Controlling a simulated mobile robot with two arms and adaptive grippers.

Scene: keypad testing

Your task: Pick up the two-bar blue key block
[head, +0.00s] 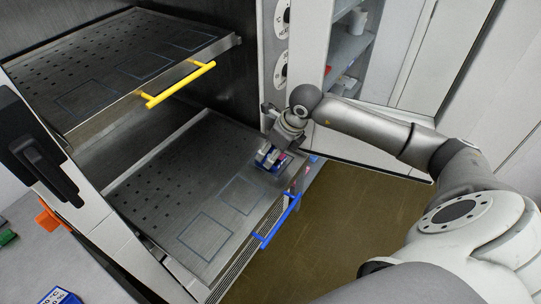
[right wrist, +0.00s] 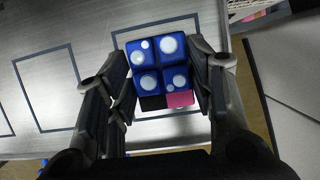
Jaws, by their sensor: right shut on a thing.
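The blue key block (right wrist: 160,64) shows in the right wrist view as dark blue squares with pale round buttons, with a pink part and a black part at its lower edge. I cannot make out two bars on it. In the head view the block (head: 268,158) is small and partly hidden under my right gripper (head: 280,150), over the far right part of the lower tray. My right gripper (right wrist: 162,82) is shut on the block, one finger on each side. I cannot tell whether the block touches the tray. My left gripper is not in view.
The lower metal tray (head: 160,185) has outlined rectangles and a blue handle (head: 277,221) at its front. An upper tray (head: 110,55) with a yellow handle (head: 178,84) overhangs to the left. Brown floor (head: 335,215) lies clear in front. Shelves (head: 348,45) stand at the back.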

